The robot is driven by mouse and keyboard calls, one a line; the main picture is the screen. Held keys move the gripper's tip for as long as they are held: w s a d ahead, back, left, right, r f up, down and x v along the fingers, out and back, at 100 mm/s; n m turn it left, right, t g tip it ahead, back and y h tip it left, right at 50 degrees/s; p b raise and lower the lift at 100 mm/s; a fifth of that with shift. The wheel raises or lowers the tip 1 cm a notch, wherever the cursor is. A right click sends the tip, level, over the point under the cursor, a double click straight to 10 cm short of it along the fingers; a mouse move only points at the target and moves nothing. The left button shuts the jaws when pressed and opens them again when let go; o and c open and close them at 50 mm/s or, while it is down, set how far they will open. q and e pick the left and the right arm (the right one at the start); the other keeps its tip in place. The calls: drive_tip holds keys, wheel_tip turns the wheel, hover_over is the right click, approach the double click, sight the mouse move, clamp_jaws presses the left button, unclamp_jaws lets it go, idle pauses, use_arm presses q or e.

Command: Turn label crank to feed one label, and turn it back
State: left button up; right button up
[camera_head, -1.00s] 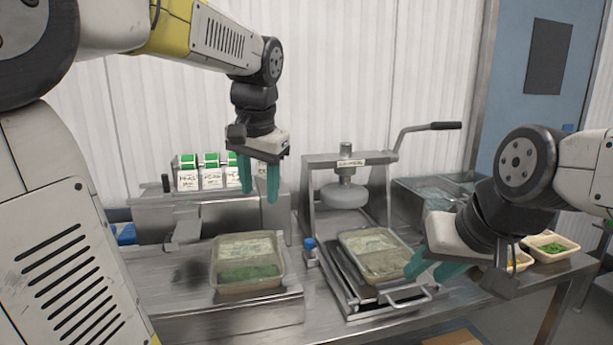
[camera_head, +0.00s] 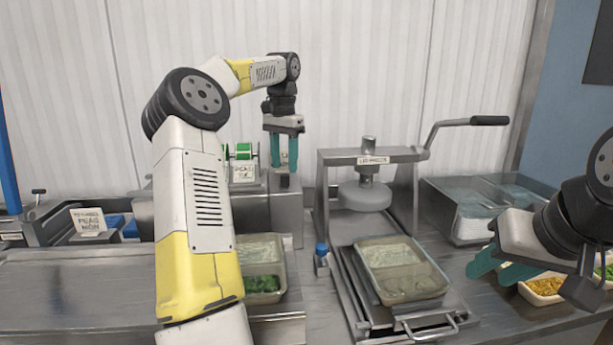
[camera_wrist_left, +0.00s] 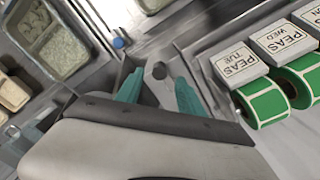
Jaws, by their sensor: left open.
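My left gripper (camera_head: 285,165) is open and empty at the right end of the label dispenser (camera_head: 270,208), fingers pointing down. In the left wrist view, its teal fingertips (camera_wrist_left: 158,92) stand either side of a dark grey knob (camera_wrist_left: 159,70), which looks like the label crank's handle. I cannot tell whether they touch it. Green label rolls (camera_wrist_left: 264,106) with white label heads reading PEAS TUE (camera_wrist_left: 238,66) and PEAS WED (camera_wrist_left: 284,41) sit beside it. My right gripper (camera_head: 502,270) is open and empty at the right, above the counter.
A press with a long lever (camera_head: 450,128) stands right of the dispenser, a filled tray (camera_head: 402,268) before it. Another tray with greens (camera_head: 264,284) is partly hidden by my left arm. A blue-capped bottle (camera_head: 321,254) stands between them. Food tubs (camera_head: 543,290) lie at right.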

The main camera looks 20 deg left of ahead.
sight(285, 175)
use_arm(q)
drive_tip(key=shift+f, duration=2.35)
drive_tip(key=shift+c, duration=0.5)
clamp_jaws()
